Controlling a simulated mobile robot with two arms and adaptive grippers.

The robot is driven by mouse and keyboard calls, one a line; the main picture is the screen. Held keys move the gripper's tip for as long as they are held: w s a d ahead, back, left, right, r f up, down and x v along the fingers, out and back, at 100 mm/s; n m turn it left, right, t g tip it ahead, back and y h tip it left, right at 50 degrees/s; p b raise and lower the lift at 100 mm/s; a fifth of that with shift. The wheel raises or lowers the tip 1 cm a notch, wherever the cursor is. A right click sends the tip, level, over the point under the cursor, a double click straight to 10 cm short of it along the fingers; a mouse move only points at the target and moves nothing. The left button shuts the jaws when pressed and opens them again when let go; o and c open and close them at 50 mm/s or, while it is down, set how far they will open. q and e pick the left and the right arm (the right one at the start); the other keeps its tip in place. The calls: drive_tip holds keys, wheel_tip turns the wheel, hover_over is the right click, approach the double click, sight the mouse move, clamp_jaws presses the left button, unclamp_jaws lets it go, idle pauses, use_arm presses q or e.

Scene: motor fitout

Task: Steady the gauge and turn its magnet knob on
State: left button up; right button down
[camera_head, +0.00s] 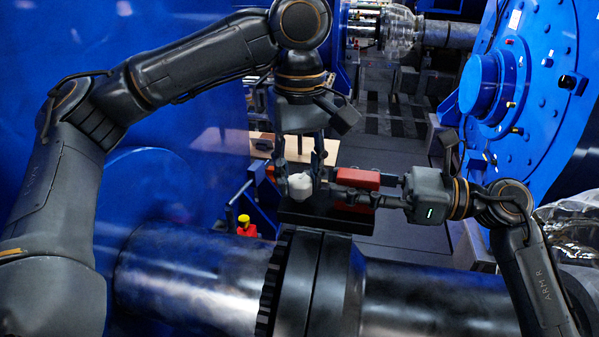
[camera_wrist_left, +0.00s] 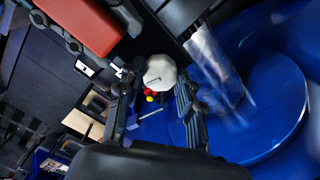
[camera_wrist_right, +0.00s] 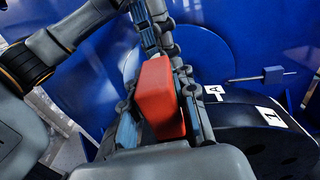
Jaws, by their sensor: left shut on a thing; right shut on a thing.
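The gauge shows as a red block (camera_head: 357,181) on a dark plate (camera_head: 325,217) above the shaft coupling, with a whitish faceted knob (camera_head: 300,186) to its left. My left gripper (camera_head: 303,172) points down from above, shut on the knob. In the left wrist view the knob (camera_wrist_left: 160,71) sits between the fingertips, with the red block (camera_wrist_left: 82,22) at the upper left. My right gripper (camera_head: 345,187) comes in from the right, shut on the red block. In the right wrist view the red block (camera_wrist_right: 160,98) fills the gap between the fingers, which hide part of it.
The dark coupling (camera_head: 315,285) and metal shaft (camera_head: 190,280) lie just below. The coupling carries white labels (camera_wrist_right: 272,117) in the right wrist view. A large blue housing (camera_head: 190,150) stands at left and a blue round machine (camera_head: 540,80) at right. A red-and-yellow object (camera_head: 245,228) is low at left.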

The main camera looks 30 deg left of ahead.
sight(299, 179)
use_arm(q)
drive_tip(key=m, duration=1.1)
drive_tip(key=shift+m, duration=2.1)
use_arm(e)
drive_tip(key=shift+w, duration=0.1)
use_arm(q)
drive_tip(key=o, duration=1.2)
drive_tip(key=shift+r, duration=0.1)
wheel_tip(299, 179, up, 12)
drive_tip(key=shift+s+f, duration=0.1)
